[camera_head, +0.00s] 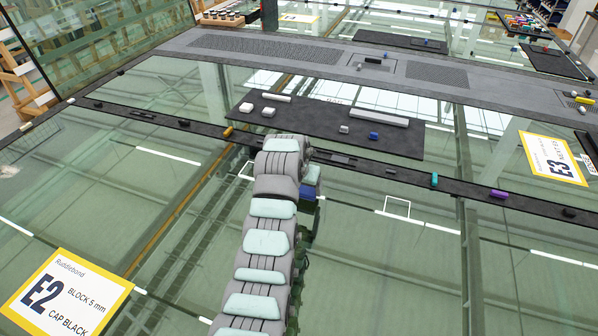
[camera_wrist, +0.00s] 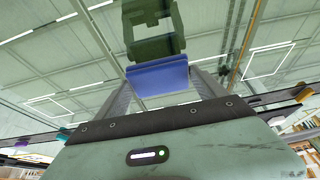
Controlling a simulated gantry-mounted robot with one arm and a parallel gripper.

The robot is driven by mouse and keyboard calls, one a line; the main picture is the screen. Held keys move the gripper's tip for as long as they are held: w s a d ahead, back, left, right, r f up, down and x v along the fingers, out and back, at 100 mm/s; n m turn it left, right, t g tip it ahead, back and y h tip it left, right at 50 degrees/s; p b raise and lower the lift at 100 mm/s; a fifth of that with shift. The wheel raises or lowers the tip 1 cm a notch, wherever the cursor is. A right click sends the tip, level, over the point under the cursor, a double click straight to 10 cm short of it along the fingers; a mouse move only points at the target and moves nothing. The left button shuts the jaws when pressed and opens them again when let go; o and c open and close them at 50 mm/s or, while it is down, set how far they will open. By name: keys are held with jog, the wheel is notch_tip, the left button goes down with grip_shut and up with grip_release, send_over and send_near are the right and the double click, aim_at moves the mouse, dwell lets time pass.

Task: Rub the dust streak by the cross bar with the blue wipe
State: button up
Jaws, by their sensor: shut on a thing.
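The blue wipe (camera_wrist: 158,79) is a flat blue pad held between the two fingers of my gripper (camera_wrist: 160,90). In the head view, my gripper (camera_head: 311,182) is beyond the end of my arm, just on the near side of the dark cross bar (camera_head: 350,163), with a bit of blue wipe (camera_head: 307,192) showing. The wipe is close to the glass; I cannot tell whether it touches. The bar also shows in the wrist view (camera_wrist: 284,95), partly hidden by my gripper. I cannot make out the dust streak for certain among the pale lines and reflections.
Small coloured pieces lie along the bar: orange (camera_head: 228,132), teal (camera_head: 434,180) and purple (camera_head: 499,194). A dark mat (camera_head: 310,116) with several blocks lies beyond it. White outlines (camera_head: 397,208) mark the glass. Labels E2 (camera_head: 65,295) and E3 (camera_head: 552,158) lie at the sides.

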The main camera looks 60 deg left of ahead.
jog(key=shift+r+p, duration=0.6)
jog(key=shift+r, duration=2.3)
jog(key=shift+w+d, duration=0.1)
